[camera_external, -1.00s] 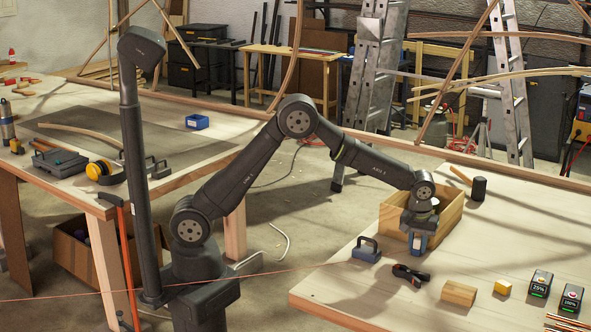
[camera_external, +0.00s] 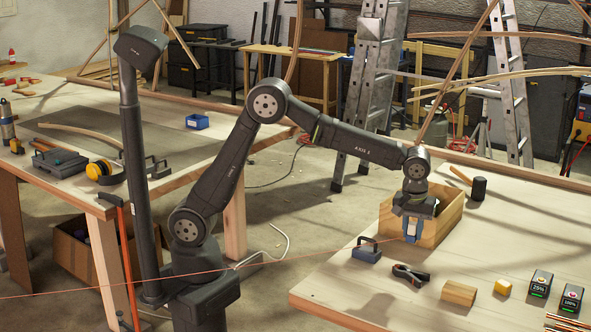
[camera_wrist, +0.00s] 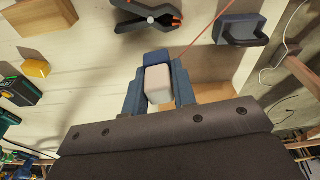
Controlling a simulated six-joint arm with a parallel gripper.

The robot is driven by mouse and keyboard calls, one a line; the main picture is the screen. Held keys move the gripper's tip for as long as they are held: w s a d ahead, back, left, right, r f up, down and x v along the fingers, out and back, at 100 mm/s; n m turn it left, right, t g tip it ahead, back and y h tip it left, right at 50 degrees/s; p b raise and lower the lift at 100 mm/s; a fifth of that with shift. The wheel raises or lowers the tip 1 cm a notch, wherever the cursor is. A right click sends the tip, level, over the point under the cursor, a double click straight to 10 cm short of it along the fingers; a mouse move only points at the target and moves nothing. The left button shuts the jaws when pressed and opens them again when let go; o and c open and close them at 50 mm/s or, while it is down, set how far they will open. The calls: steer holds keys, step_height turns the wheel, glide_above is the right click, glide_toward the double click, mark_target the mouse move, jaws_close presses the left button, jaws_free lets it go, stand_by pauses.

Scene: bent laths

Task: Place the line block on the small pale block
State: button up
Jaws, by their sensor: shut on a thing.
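My gripper (camera_external: 411,235) is shut on a small pale block (camera_wrist: 158,84), which I take to be the line block. In the wrist view it sits between the blue fingers, with a blue piece (camera_wrist: 157,57) at its far end. A thin red line (camera_wrist: 208,28) runs to the gripper; its exact attachment is unclear. The gripper hangs above the right table, in front of the open wooden box (camera_external: 447,222). A light wooden block (camera_external: 459,293), probably the small pale block, lies on the table to the right and nearer; it also shows in the wrist view (camera_wrist: 40,30).
A black spring clamp (camera_external: 411,275) and a blue block with a handle (camera_external: 367,250) lie near the gripper. A yellow block (camera_external: 503,287) and two small display devices (camera_external: 541,284) stand farther right. A mallet (camera_external: 478,188) lies behind. The table's front left is clear.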

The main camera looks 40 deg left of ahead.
steer(key=s+d+r+m, duration=0.2)
steer(key=s+d+r, duration=0.2)
steer(key=s+d, duration=1)
glide_above(451, 283)
steer(key=f, duration=0.6)
steer(key=shift+s+f, duration=0.35)
steer(key=shift+f, duration=2.05)
steer(key=shift+f, duration=0.1)
steer(key=o, duration=1)
steer(key=r, duration=0.4)
steer(key=s+r, duration=0.1)
steer(key=r, duration=0.7)
steer(key=shift+s+r, duration=0.1)
steer(key=shift+s, duration=0.25)
